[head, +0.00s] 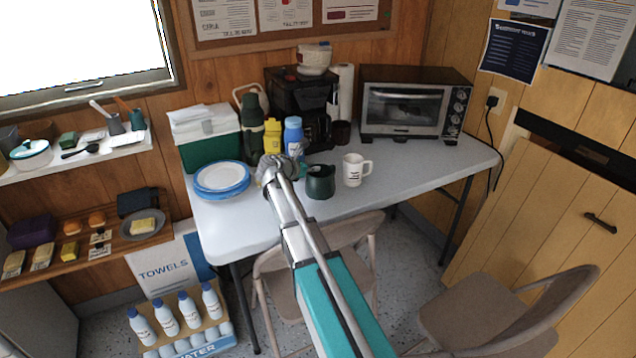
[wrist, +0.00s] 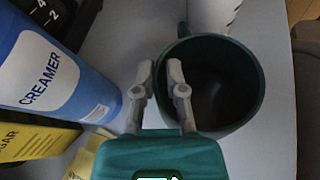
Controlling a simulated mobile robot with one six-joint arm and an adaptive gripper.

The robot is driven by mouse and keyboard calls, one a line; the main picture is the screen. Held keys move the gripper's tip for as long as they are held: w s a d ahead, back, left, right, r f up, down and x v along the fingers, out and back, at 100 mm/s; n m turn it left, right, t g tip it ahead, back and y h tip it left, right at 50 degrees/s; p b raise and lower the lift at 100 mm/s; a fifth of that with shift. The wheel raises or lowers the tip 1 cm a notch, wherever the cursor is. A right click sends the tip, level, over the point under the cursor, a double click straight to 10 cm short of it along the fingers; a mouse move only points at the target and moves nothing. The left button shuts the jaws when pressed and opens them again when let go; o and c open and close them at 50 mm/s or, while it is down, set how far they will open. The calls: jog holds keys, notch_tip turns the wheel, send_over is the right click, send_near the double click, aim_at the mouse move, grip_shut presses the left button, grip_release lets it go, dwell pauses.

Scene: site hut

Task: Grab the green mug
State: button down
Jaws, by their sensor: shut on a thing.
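The green mug (head: 320,184) is upright at the front part of the white table, just left of a white mug. In the wrist view the green mug (wrist: 240,98) is seen from above, open and empty-looking. My gripper (wrist: 160,74) is shut on its near left wall, with one finger inside the rim and the other outside. In the head view my wrist (head: 270,168) hides the fingers. I cannot tell whether the mug's base touches the table.
The white mug (head: 356,170) is close on the right. A blue creamer bottle (head: 294,136), a yellow sugar container (head: 272,138) and a dark green flask (head: 252,126) stand behind. Blue-rimmed plates (head: 222,178) are at left. A toaster oven (head: 414,104) is at back right.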

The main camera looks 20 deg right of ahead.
jog(key=shift+r, duration=0.2)
jog(key=s+a+r+p, duration=0.5)
jog(key=s+r+p, duration=0.7)
jog(key=s+p, duration=0.1)
jog(key=shift+r, duration=0.3)
dwell(0.9)
